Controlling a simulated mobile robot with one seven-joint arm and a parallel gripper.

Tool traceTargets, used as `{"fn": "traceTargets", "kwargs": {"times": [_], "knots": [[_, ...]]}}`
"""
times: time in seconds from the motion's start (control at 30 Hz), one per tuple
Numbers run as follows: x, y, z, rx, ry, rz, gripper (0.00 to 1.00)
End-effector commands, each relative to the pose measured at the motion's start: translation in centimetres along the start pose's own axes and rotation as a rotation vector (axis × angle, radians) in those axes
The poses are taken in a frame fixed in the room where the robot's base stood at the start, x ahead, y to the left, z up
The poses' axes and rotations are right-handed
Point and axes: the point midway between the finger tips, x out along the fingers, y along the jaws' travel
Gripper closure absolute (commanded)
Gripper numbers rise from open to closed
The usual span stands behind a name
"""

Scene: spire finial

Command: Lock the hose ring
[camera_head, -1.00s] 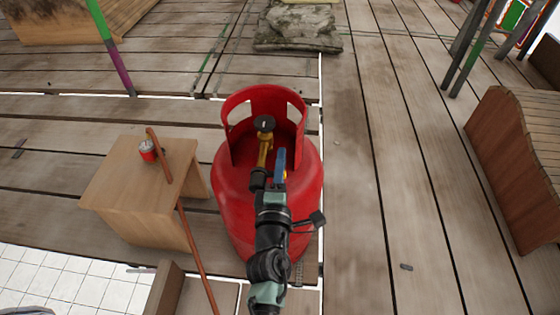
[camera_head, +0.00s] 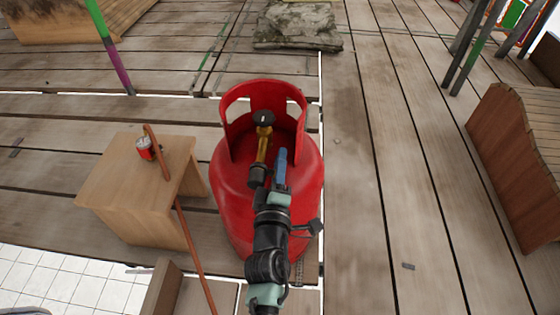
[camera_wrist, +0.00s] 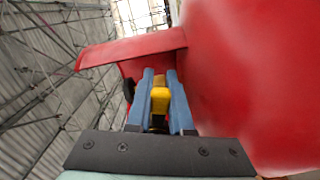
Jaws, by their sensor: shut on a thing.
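A red gas cylinder (camera_head: 232,185) stands upright in the middle of the head view, with a red collar round its top. Inside the collar is a brass valve (camera_head: 263,145) with a black knob (camera_head: 263,118); a dark round fitting (camera_head: 257,176) sits at the valve's near end. My gripper (camera_head: 281,160) is beside that fitting. In the wrist view, my gripper's blue fingers (camera_wrist: 161,80) are shut on a yellow piece (camera_wrist: 160,98), which I take for the hose ring. Its far side and its seat on the valve are hidden.
Wooden planks lie open to the right. A stone block (camera_head: 298,28) is behind.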

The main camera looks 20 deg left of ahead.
Motion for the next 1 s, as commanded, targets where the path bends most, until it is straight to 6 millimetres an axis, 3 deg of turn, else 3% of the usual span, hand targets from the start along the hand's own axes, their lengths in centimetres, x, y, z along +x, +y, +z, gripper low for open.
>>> {"fn": "traceTargets", "kwargs": {"times": [0.1, 0.13, 0.3, 0.77, 1.0], "knots": [[-0.1, -0.1, 0.0, 0.0, -0.001, -0.002, 1.0], [-0.1, -0.1, 0.0, -0.001, -0.001, -0.002, 0.79], [0.0, -0.1, 0.0, -0.001, -0.001, -0.002, 0.5], [0.0, 0.1, 0.0, -0.042, -0.002, -0.005, 0.5], [0.0, 2.0, -0.3, -0.381, -0.003, -0.004, 0.5]]}}
